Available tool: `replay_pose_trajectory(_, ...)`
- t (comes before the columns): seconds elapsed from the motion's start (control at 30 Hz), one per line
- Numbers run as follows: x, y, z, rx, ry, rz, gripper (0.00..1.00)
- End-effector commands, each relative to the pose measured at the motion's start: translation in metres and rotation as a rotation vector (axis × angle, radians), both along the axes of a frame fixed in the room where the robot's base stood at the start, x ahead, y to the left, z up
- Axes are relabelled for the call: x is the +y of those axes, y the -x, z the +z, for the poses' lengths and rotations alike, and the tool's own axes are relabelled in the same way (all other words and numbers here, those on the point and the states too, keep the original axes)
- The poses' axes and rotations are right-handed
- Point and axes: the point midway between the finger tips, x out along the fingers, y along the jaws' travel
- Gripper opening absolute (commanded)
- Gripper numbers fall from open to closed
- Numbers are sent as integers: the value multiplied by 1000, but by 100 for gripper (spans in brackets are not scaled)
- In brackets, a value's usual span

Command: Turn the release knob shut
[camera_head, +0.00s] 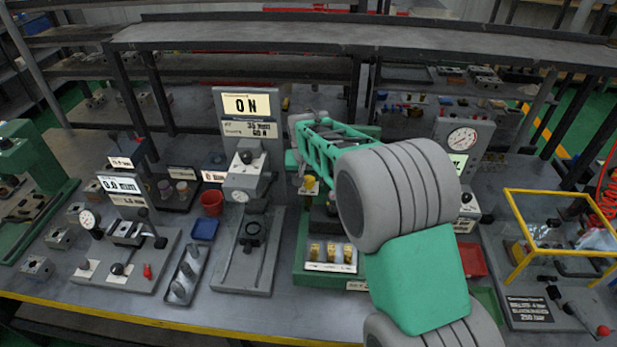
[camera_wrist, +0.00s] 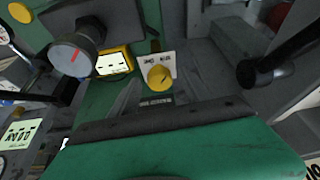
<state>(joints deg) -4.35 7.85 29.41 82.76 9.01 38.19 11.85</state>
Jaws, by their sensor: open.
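A yellow knob (camera_wrist: 160,76), which appears to be the release knob, stands on a pale plate with small marks in the middle of the wrist view. The marks are too small to read. In the head view a yellow knob (camera_head: 310,184) shows on a green-based block, beside my arm; it may be the same one. My gripper (camera_head: 304,140) is open and empty at the far end of my arm, above that block. Its fingertips are hard to make out, and I cannot tell whether they touch the knob. My arm hides part of the block.
A grey round knob with a red mark (camera_wrist: 76,54) and a yellow-framed display (camera_wrist: 114,62) stand left of the yellow knob. A dark rod (camera_wrist: 285,55) stands to the right. A tall display stand (camera_head: 246,125) and a yellow frame (camera_head: 512,215) flank the workspace.

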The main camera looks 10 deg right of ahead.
Motion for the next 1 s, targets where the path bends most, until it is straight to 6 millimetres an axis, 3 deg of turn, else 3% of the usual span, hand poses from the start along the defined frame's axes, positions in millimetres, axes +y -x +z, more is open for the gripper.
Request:
replay_pose_trajectory(0.07, 0, 0, 0, 0, 0, 0, 55)
replay_pose_trajectory(0.73, 0, 0, 0, 0, 0, 0, 0)
replay_pose_trajectory(1.0, 0, 0, 0, 0, 0, 8, 0)
